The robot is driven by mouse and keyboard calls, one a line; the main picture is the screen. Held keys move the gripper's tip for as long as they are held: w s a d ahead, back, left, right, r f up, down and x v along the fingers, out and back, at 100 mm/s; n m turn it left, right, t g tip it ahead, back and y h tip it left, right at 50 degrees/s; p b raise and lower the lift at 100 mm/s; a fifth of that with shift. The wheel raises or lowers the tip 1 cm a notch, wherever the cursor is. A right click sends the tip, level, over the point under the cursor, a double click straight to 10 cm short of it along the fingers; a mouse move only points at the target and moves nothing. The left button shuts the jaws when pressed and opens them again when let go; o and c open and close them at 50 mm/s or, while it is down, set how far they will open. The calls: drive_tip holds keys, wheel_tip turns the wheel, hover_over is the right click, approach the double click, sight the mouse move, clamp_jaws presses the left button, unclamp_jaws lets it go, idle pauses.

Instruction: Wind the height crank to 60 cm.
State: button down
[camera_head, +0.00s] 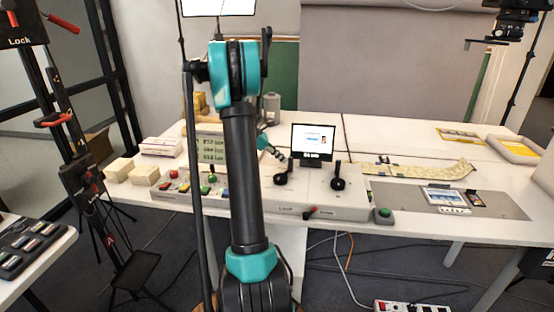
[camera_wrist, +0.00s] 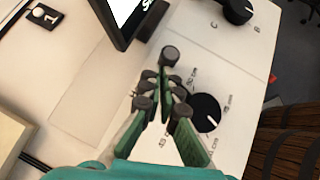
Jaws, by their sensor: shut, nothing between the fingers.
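The height crank, a round black dial with centimetre marks around it, is on the white panel right of the fingers in the wrist view (camera_wrist: 206,113). In the head view my gripper (camera_head: 279,155) is small, just above and left of the crank. The marks are too small to tell the setting.
A second black crank (camera_head: 338,183) stands to the right. A monitor (camera_head: 313,141) is close behind the cranks. A red lever (camera_head: 310,212) is on the panel's front, with a green button (camera_head: 384,212) to its right. Coloured buttons (camera_head: 186,186) are at the left.

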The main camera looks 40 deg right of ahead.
drive_tip(key=shift+s+d, duration=0.75)
drive_tip(key=shift+d, duration=0.05)
drive_tip(key=shift+s, duration=0.1)
drive_tip(key=w, duration=0.1)
drive_tip(key=w+a, duration=0.2)
drive_tip(key=w, duration=0.1)
drive_tip(key=shift+a+r, duration=0.25)
drive_tip(key=w+a+r, duration=0.3)
drive_tip(key=w+r, duration=0.2)
drive_tip(key=r, duration=0.1)
drive_tip(key=shift+w+a+r, duration=0.15)
drive_tip(key=shift+a+r, duration=0.1)
drive_tip(key=shift+r, duration=0.05)
drive_tip(key=shift+a, duration=0.1)
idle(0.5)
